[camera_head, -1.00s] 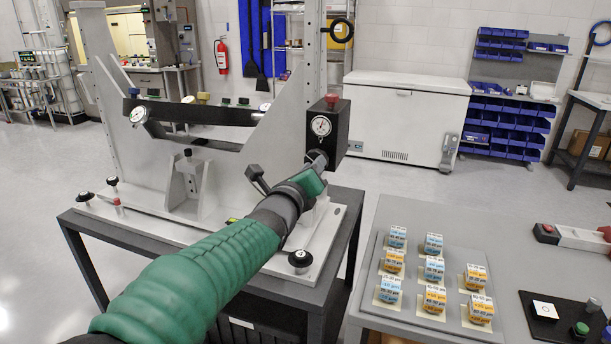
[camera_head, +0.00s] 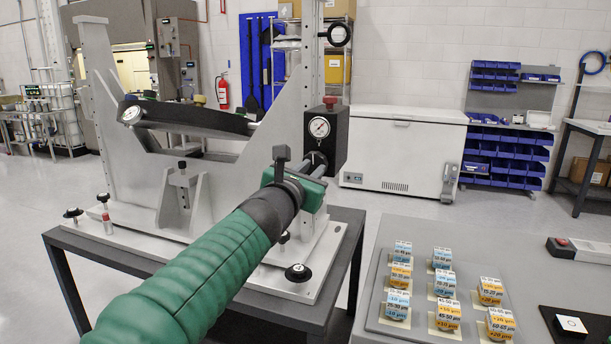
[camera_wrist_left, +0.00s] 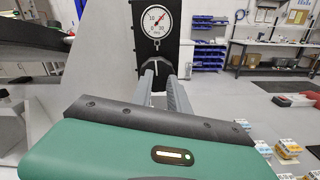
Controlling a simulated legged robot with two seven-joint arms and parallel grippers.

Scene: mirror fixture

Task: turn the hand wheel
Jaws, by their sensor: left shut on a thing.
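The fixture (camera_head: 212,113) is a pale metal frame on a plate, with a dark curved bar (camera_head: 190,117) across it. A black box (camera_head: 335,148) with a round dial gauge (camera_head: 319,127) and red top stands at its right. My left gripper (camera_head: 317,160) reaches the lower part of this box, its fingers shut on a small dark part, which I take as the hand wheel (camera_wrist_left: 154,62). The fingers and green gripper body hide most of the hand wheel. The wrist view shows the gauge (camera_wrist_left: 157,20) just above the fingertips. My right gripper is out of view.
Small labelled blocks (camera_head: 443,285) stand on a grey table (camera_head: 400,230) at the right. Black knobs, such as one (camera_head: 298,272), stand on the base plate. A white chest freezer (camera_head: 403,150) is behind.

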